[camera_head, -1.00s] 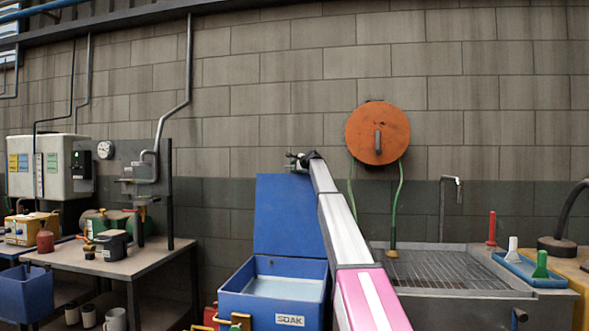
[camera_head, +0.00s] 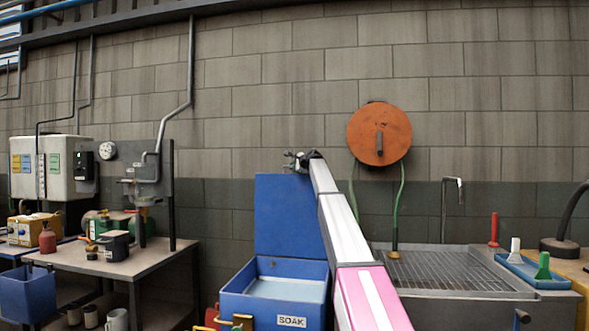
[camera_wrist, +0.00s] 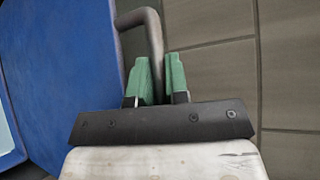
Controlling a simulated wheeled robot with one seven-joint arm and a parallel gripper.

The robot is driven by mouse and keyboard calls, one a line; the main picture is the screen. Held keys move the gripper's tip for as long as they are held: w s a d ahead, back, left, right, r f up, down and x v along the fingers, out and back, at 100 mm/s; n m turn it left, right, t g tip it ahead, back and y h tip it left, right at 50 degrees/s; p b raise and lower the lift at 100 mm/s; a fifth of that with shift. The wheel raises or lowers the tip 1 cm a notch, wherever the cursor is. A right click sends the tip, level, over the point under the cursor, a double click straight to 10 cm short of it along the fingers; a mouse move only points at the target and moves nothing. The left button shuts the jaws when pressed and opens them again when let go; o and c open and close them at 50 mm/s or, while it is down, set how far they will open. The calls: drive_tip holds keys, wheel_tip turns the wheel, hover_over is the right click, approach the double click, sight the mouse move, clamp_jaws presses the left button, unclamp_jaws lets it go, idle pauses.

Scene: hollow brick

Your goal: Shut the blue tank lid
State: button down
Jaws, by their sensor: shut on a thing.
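The blue tank (camera_head: 236,306) stands low in front with a SOAK label and pale liquid inside. Its blue lid (camera_head: 290,215) stands open, upright at the back of the tank against the wall side. My gripper (camera_head: 300,162) is at the lid's top edge. In the wrist view my gripper (camera_wrist: 158,75) has its green fingers shut on a bent grey handle (camera_wrist: 151,30), which stands out beside the blue lid (camera_wrist: 70,80). The part of the handle between the fingers is partly hidden. My arm covers the lid's right edge.
A metal sink (camera_head: 440,270) with a grid stands right of the tank. A blue tray (camera_head: 535,272) with brushes sits on its right. A workbench (camera_head: 120,262) stands at left. An orange hose reel (camera_head: 379,133) hangs on the wall.

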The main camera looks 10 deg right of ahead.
drive_tip(key=shift+f, duration=0.1)
drive_tip(key=c, duration=1.1)
unclamp_jaws()
drive_tip(key=v, duration=1)
drive_tip(key=shift+s+d, duration=0.2)
drive_tip(key=shift+s, duration=0.05)
